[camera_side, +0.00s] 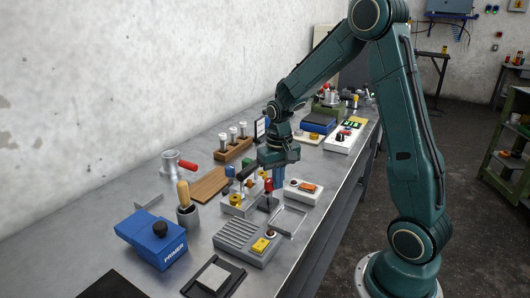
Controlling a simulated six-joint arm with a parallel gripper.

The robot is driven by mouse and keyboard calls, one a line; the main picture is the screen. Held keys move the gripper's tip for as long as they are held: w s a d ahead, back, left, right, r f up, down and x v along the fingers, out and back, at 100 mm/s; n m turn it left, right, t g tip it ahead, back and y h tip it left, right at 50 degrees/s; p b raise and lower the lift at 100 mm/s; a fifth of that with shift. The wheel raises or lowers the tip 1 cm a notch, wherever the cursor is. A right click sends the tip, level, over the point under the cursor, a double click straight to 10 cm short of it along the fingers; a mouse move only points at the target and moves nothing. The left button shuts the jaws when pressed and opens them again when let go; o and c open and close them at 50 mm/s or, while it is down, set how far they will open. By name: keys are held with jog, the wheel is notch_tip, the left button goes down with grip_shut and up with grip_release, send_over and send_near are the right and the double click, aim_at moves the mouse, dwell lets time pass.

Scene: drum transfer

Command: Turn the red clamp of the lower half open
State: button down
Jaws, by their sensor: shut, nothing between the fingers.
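My gripper (279,184) points down over the middle of the bench, shut, with nothing seen between its fingers. Just left of it is a small upright red part (268,184), close to the fingers; I cannot tell whether they touch. A grey metal cylinder (170,162) with a red handle (188,166) sticking out to its right stands farther left, well apart from my gripper. I cannot tell from this view which red part is the clamp of the lower half, or how far it is turned.
A blue PRIMER box (158,240), a cup with a wooden-handled tool (187,215) and a ribbed grey block (243,240) stand in front. A white box with an orange switch (304,191) is to the right. A wooden rack with vials (233,148) stands behind.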

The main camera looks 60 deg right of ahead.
jog(key=shift+r, duration=0.1)
notch_tip(320, 180, up, 6)
jog(key=shift+f, duration=0.1)
dwell(0.7)
jog(key=s+a+r+n+t, duration=0.2)
jog(key=s+a+r+n, duration=0.1)
jog(key=s+a+r, duration=0.2)
jog(key=s+a+r+n+t, duration=0.3)
jog(key=s+a+r, duration=0.3)
jog(key=s, duration=0.6)
jog(key=shift+s+a+t, duration=0.15)
jog(key=shift+a+t, duration=0.15)
jog(key=shift+a, duration=1.1)
jog(key=c, duration=2.1)
grip_release()
